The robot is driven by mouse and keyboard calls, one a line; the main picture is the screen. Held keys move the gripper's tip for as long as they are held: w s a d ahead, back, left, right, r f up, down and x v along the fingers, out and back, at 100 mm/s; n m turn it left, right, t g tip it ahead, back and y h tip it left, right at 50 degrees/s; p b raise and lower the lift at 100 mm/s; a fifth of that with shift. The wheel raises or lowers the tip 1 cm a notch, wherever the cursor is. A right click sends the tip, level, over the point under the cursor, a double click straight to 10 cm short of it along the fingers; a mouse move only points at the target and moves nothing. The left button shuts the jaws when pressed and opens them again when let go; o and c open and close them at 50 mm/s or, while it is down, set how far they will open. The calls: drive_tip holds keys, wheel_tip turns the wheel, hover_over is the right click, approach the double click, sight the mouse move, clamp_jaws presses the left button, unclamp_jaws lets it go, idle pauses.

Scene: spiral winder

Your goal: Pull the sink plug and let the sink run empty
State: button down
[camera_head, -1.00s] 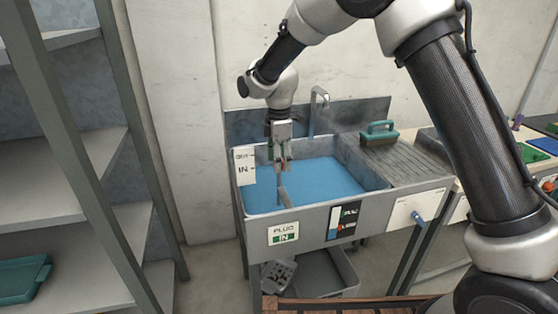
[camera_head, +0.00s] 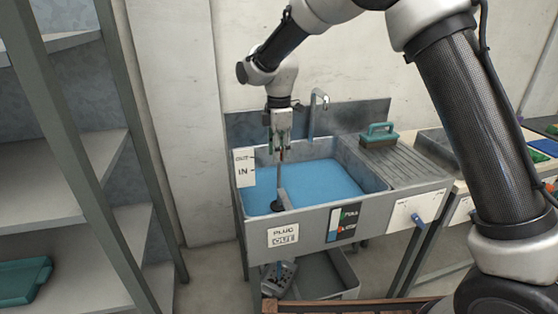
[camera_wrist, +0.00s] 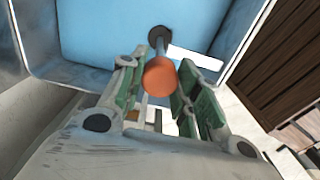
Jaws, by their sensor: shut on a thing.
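The sink (camera_head: 300,222) is a grey metal basin with blue water (camera_head: 325,180) across it. The plug is a dark disc (camera_head: 277,206) on an upright rod (camera_head: 279,178), topped by an orange knob (camera_wrist: 159,77). My gripper (camera_head: 281,138) is above the left part of the basin, shut on the knob, with green finger pads on both sides of it in the wrist view (camera_wrist: 158,70). The disc hangs below the gripper, at about the water surface. The front label (camera_head: 283,236) reads PLUG OUT. A level gauge (camera_head: 343,222) is beside it.
A tap (camera_head: 315,110) stands behind the basin. A green-handled brush (camera_head: 379,135) lies on the drainboard (camera_head: 400,158). An OUT/IN sign (camera_head: 244,167) stands at the left rim. A grey tub (camera_head: 325,275) is under the sink. Shelves (camera_head: 70,180) stand at left.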

drive_tip(key=shift+r, duration=0.45)
drive_tip(key=c, duration=1)
unclamp_jaws()
drive_tip(key=shift+c, duration=0.2)
drive_tip(key=shift+r, duration=0.1)
wheel_tip(320, 180, up, 12)
